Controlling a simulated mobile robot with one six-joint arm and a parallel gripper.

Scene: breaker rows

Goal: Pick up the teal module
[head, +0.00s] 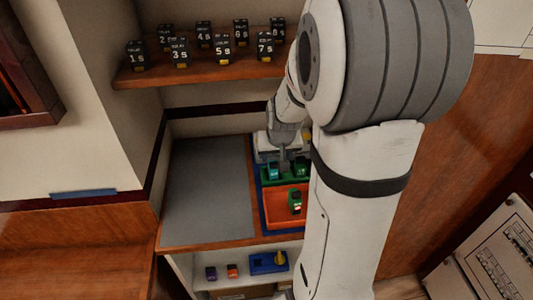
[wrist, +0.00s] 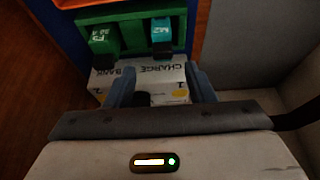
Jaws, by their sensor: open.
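The teal module (wrist: 161,33), marked with white characters, stands in a green rack (wrist: 133,14) in the wrist view. A green module (wrist: 103,42) stands in the same rack to its left. In the head view the teal module (head: 273,172) shows at the left of the rack. My gripper (wrist: 160,78) is open, with its two blue-grey fingers apart over the white charge bank box. The fingertips are apart from the teal module. In the head view my gripper (head: 285,150) is above the charge bank, and my arm hides the right side.
The white charge bank (wrist: 150,75) lies beside the rack. An orange tray (head: 272,212) holds another green module (head: 295,202). A grey mat (head: 207,190) to the left is clear. Several black numbered modules stand on the upper shelf (head: 190,72). A blue holder (head: 265,264) is on the lower shelf.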

